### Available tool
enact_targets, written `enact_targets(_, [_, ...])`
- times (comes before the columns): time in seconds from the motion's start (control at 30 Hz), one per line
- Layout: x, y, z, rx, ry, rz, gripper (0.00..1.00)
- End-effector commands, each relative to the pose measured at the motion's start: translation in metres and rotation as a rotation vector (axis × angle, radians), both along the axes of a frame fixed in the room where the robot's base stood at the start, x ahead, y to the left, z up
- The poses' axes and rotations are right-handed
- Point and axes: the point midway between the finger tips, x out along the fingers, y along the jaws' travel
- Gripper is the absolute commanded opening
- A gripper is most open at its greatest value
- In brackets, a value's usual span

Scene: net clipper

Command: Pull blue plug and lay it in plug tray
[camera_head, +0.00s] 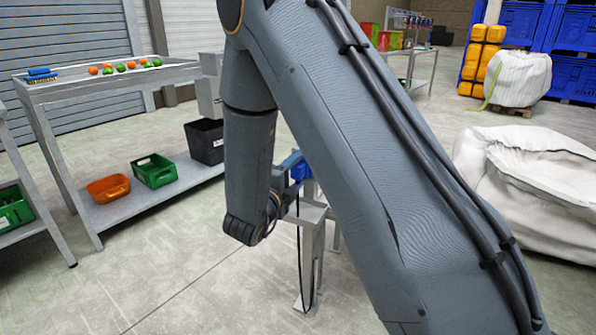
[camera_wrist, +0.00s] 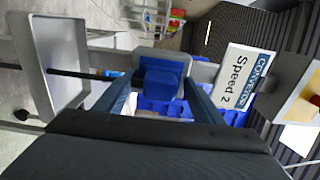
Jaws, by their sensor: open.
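The blue plug (camera_wrist: 162,82) sits against a grey bracket in the middle of the wrist view. In the head view a blue part, likely the plug or its socket (camera_head: 299,168), shows at the top of a grey stand. My gripper (camera_wrist: 161,92) is open, with one finger on each side of the plug. I cannot tell whether the fingers touch it. In the head view my gripper (camera_head: 283,176) is mostly hidden behind my arm. A shallow grey rimmed tray (camera_wrist: 57,62), probably the plug tray, lies left of the plug in the wrist view.
A "Conveyor Speed 2" sign (camera_wrist: 239,78) is close right of the plug. A dark cable (camera_head: 300,262) hangs by the stand (camera_head: 315,245). A workbench (camera_head: 150,77) with orange and green balls stands at left. White sacks (camera_head: 530,185) are at right.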

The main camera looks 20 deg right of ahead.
Motion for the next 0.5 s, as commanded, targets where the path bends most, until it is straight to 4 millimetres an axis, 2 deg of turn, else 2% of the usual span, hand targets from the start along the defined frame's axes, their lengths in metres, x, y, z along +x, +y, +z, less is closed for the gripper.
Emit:
enact_targets(0.07, [0.0,0.0,0.0,0.0,0.0,0.0,0.59])
enact_targets(0.37, [0.0,0.0,0.0,0.0,0.0,0.0,0.09])
enact_targets(0.5, [-0.0008,0.0009,0.0001,0.0,0.0,0.0,0.07])
